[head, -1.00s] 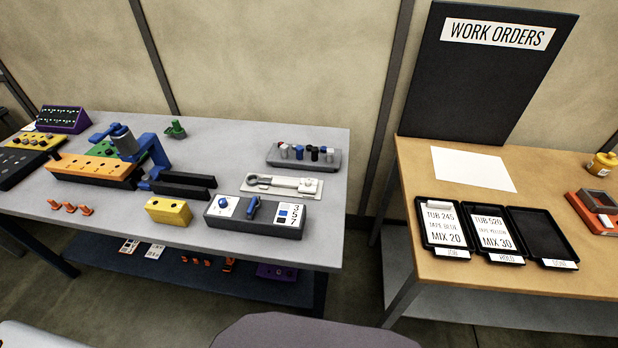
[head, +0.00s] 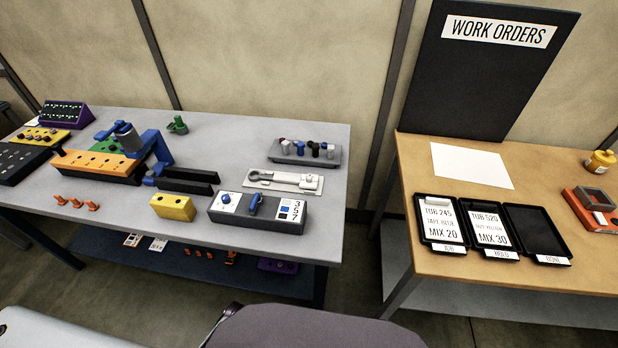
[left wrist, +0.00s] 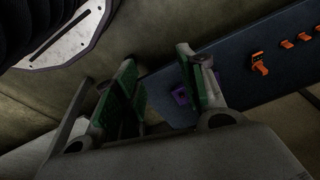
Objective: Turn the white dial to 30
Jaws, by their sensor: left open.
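The dial's setting is too small to read. My left gripper (left wrist: 157,60) shows in the left wrist view, open and empty, with green finger pads. Behind it are floor and a dark lower shelf. Neither gripper shows in the head view, so the dial is untouched.
A yellow block (head: 173,207) stands just left of the box. A white plate with a grey tool (head: 285,181) lies behind it. Black rails and a blue clamp (head: 157,150) stand farther left. Orange clips (left wrist: 259,64) lie on the lower shelf.

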